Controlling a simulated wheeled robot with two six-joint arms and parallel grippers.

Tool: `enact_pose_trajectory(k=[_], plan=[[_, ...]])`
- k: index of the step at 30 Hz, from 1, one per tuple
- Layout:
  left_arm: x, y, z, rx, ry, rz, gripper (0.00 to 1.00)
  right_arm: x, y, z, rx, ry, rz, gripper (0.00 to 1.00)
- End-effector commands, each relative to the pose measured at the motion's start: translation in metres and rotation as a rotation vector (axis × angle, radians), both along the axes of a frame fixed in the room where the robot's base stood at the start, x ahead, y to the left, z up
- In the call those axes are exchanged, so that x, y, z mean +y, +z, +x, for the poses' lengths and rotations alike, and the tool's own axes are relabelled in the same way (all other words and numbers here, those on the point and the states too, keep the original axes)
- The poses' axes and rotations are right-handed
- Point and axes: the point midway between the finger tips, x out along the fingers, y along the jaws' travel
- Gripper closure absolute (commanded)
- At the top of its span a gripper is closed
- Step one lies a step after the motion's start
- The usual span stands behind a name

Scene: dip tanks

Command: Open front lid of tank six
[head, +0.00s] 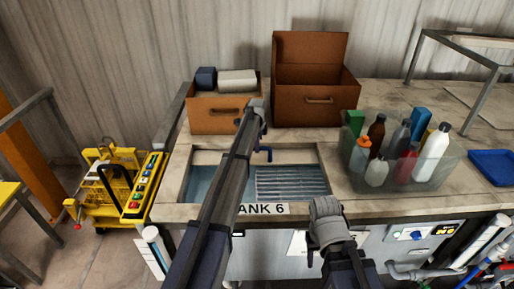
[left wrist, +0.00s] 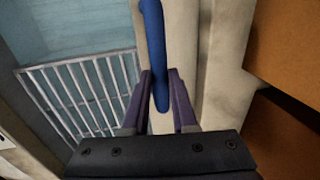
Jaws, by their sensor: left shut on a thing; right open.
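Tank 6 (head: 205,180) is set in the counter, with its name plate (head: 262,209) on the front edge, partly hidden by my left arm. Its opening shows water and a metal grate (head: 290,181); the grate also shows in the left wrist view (left wrist: 85,95). No separate front lid can be made out over the opening. My left gripper (head: 258,128) is over the tank's back edge. In the left wrist view, my left gripper (left wrist: 160,95) is shut on a blue bar (left wrist: 153,40). My right gripper (head: 326,222) is open at the counter's front edge, right of the name plate; its fingertips are unclear.
Behind the tank stand a brown box (head: 206,119) with items on top and a larger brown box (head: 309,107) with its lid raised. A clear bin (head: 350,174) of bottles stands right of the tank. A blue tray (head: 494,167) lies far right. A yellow cart (head: 118,190) stands left.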

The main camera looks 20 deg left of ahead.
Motion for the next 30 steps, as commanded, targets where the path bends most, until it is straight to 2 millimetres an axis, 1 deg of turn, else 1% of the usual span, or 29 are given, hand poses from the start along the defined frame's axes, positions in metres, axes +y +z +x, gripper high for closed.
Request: enact_pose_trajectory(k=[5,6,13,23,26,30], plan=[[0.000,0.000,0.000,-0.001,0.000,0.000,1.00,0.000,0.000,0.000,0.000,0.000,0.000,0.50],[0.000,0.000,0.000,-0.001,0.000,0.000,0.70,0.000,0.000,0.000,0.000,0.000,0.000,0.50],[0.000,0.000,0.000,0.000,0.000,0.000,0.44,0.000,0.000,0.000,0.000,0.000,0.000,0.50],[0.000,0.002,-0.001,0.000,0.000,0.000,0.44,0.000,0.002,0.000,0.000,0.000,0.000,0.50],[0.000,0.007,-0.002,0.000,0.000,0.000,0.44,0.000,0.007,0.000,0.000,0.000,0.000,0.50],[-0.001,0.020,-0.004,0.000,0.000,0.000,0.44,0.000,0.020,0.000,0.001,0.001,0.000,0.50]])
